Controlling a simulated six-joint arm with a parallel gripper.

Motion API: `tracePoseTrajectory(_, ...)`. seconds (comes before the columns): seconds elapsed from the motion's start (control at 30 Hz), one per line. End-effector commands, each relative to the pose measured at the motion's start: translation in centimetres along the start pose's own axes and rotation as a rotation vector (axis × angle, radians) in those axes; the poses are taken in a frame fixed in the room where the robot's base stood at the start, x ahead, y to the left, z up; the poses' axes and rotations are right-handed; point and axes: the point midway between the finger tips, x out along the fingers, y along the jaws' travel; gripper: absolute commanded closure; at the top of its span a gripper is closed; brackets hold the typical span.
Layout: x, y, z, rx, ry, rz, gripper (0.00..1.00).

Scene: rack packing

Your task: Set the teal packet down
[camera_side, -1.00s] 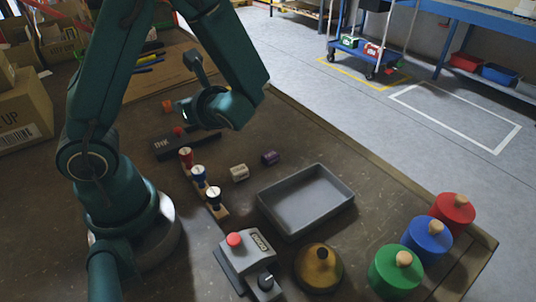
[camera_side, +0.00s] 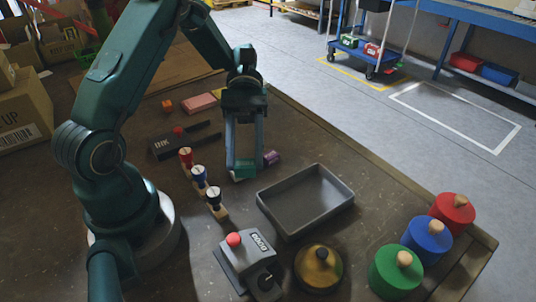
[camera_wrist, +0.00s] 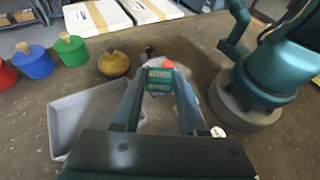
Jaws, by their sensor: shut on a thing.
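The teal packet (camera_side: 244,170) is small and blocky. It sits between the fingertips of my gripper (camera_side: 244,160), which points down and is shut on it. In the wrist view the packet (camera_wrist: 160,76) shows pale lettering between the two fingers of my gripper (camera_wrist: 160,88). In the side view it appears just left of and behind the grey tray (camera_side: 284,235). I cannot tell whether its underside touches the table. The tray is empty and also shows in the wrist view (camera_wrist: 62,131).
Red, blue and black-topped stamps (camera_side: 199,175) stand to the left. A grey box with a red button (camera_side: 247,262), a brass dome (camera_side: 318,268) and colored knobbed weights (camera_side: 428,236) lie nearer the front.

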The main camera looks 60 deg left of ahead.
Motion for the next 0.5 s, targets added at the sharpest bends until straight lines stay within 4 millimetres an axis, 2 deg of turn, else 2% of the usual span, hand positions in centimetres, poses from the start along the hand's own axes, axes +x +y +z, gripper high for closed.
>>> tracePoseTrajectory(0.1,-4.0,2.5,-0.2,-0.098,0.005,0.250,1.00)
tracePoseTrajectory(0.2,-6.6,3.0,-0.9,-0.155,0.002,0.383,1.00)
tracePoseTrajectory(0.33,-8.2,2.3,-1.8,-0.188,0.000,0.456,1.00)
tracePoseTrajectory(0.5,-8.4,2.0,-2.4,-0.201,-0.001,0.489,1.00)
